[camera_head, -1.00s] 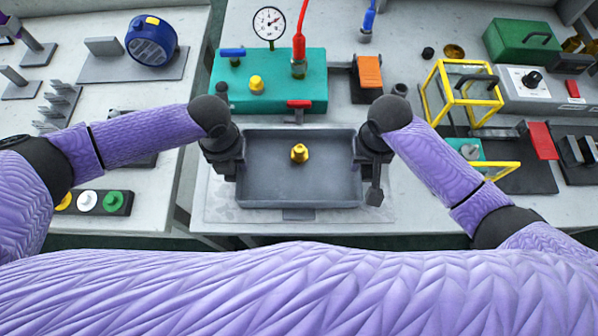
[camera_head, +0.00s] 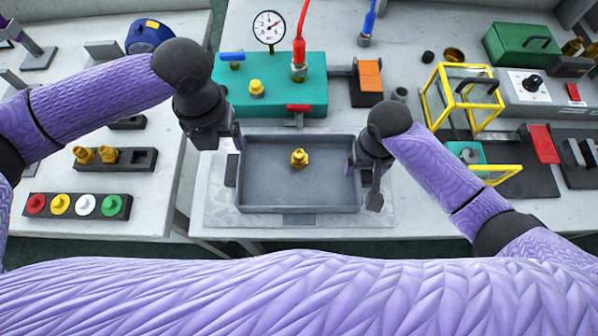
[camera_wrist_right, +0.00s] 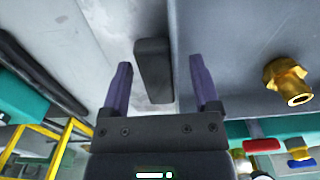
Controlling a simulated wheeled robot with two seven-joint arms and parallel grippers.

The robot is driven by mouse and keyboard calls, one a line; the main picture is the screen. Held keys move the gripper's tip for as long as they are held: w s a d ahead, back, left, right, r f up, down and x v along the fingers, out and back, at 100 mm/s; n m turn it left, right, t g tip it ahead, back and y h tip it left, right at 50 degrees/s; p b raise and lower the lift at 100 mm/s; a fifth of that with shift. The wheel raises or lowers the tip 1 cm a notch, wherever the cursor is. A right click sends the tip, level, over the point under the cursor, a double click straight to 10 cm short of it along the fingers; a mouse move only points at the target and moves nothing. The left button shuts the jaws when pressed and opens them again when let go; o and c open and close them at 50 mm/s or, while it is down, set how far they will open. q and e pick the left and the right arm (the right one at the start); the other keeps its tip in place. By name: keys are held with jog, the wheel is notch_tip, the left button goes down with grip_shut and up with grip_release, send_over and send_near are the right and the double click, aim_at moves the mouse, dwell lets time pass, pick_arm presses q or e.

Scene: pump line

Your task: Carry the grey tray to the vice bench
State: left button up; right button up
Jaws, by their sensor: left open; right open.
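The grey tray (camera_head: 268,200) lies on a pale mat near the front of the middle bench. A brass fitting (camera_head: 299,158) stands in it. The tray has a dark handle at each short end; the left handle (camera_head: 231,170) is free. My left gripper (camera_head: 230,142) is open, above and near the tray's back left corner, apart from the handle. My right gripper (camera_head: 364,180) is open at the tray's right end. In the right wrist view, the dark right handle (camera_wrist_right: 153,70) shows between its spread fingers. I cannot tell which surface is the vice bench.
A teal pump block (camera_head: 290,75) with a gauge stands just behind the tray. A yellow-framed box (camera_head: 465,98) is to the right. On the left bench are a strip of coloured caps (camera_head: 80,206) and a dark holder (camera_head: 135,160) with brass fittings.

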pick_arm(q)
jog(key=shift+r, duration=0.45)
pick_arm(e)
notch_tip(320, 180, up, 12)
